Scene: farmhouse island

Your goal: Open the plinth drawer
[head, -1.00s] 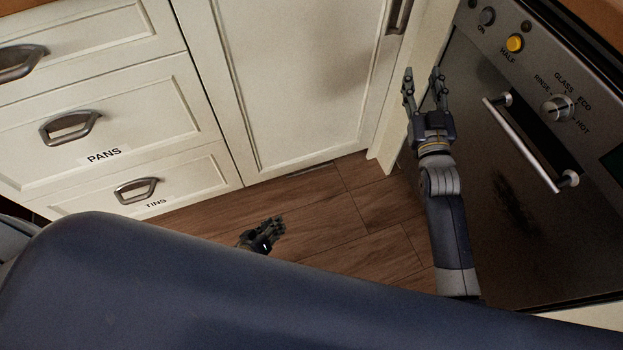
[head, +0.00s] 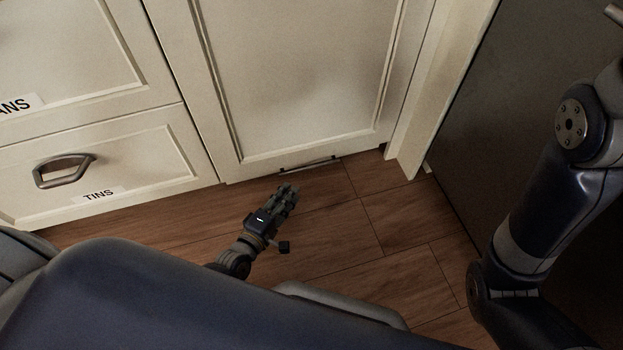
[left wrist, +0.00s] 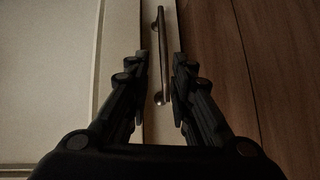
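The plinth drawer is the low strip under the plain cabinet door. In the head view, its thin dark bar handle (head: 308,165) shows just above the floor; its face is mostly hidden beneath the door. In the left wrist view, the pale plinth front (left wrist: 154,125) carries the metal bar handle (left wrist: 162,55). My left gripper (head: 288,190) is low over the floor, just short of the handle. Its fingers (left wrist: 161,58) are open, one to each side of the handle's line, not closed on it. The drawer looks shut. My right gripper is out of view.
The cabinet door (head: 300,75) rises above the plinth. The tins drawer (head: 125,160) is at left. A dark oven front (head: 490,130) stands at right, with my right arm before it. The wooden floor (head: 350,235) is clear.

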